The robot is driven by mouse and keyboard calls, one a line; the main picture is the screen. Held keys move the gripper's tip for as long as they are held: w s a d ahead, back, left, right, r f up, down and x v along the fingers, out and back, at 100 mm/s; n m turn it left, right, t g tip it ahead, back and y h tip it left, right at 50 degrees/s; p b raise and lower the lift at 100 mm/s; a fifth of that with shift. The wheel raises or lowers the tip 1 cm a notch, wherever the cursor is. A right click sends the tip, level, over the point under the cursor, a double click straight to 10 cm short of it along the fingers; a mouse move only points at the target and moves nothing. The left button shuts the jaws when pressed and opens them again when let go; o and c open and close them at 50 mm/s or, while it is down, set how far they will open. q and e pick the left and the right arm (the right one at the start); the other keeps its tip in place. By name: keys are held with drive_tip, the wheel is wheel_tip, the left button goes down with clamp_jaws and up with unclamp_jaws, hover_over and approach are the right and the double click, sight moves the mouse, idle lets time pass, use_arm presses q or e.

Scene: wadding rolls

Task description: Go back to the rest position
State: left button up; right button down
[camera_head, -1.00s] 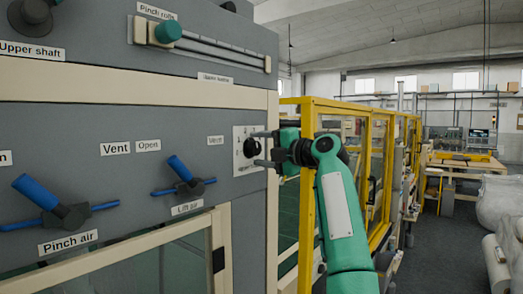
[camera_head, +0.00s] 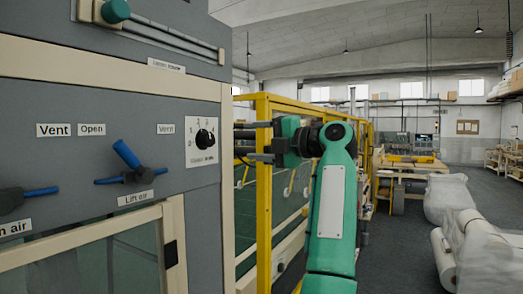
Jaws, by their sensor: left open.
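My left gripper (camera_head: 243,145) is at the middle of the view, its two dark fingers pointing left. It is open, with nothing seen between the fingers. Its green arm (camera_head: 333,205) rises from the bottom edge. The fingertips are just right of the black rotary knob (camera_head: 204,138) on its white dial plate (camera_head: 201,155), with a gap between them in the picture. My right gripper is out of view.
The grey machine panel (camera_head: 100,160) fills the left, with a blue-handled Lift air valve (camera_head: 130,165). A yellow guard frame (camera_head: 263,195) stands behind my arm. Wrapped rolls (camera_head: 470,250) lie at the lower right. Grey floor (camera_head: 400,250) is clear between.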

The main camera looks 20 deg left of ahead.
use_arm(q)
drive_tip(key=shift+d, duration=0.7)
